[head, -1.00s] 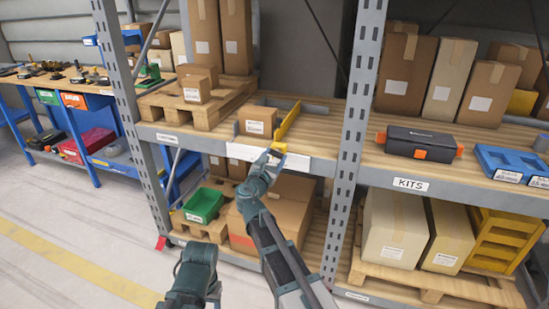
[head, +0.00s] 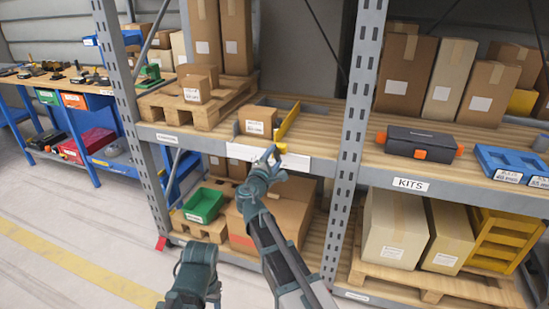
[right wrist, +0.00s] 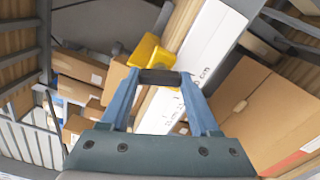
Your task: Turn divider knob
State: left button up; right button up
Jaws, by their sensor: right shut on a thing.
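The yellow divider (head: 288,121) stands on the middle shelf deck, beside a small cardboard box on its left. It also shows in the right wrist view (right wrist: 147,49). A dark cylindrical knob (right wrist: 160,77) sits at its near end, in front of the white shelf-edge strip (head: 300,161). My right gripper (head: 272,154) is at that end of the divider. In the right wrist view its two blue fingertips are shut on the knob, one on each side. My left arm shows low in the head view, but its gripper is out of the picture.
The small cardboard box (head: 257,121) stands close left of the divider. A grey rack upright (head: 353,130) is to the right, with a dark case (head: 418,143) beyond it. A green bin (head: 204,205) and a large carton (head: 283,215) sit below. Deck right of the divider is clear.

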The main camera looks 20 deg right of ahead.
jog(key=shift+m, duration=1.3)
jog(key=o, duration=1.4)
jog(key=shift+c, duration=0.2)
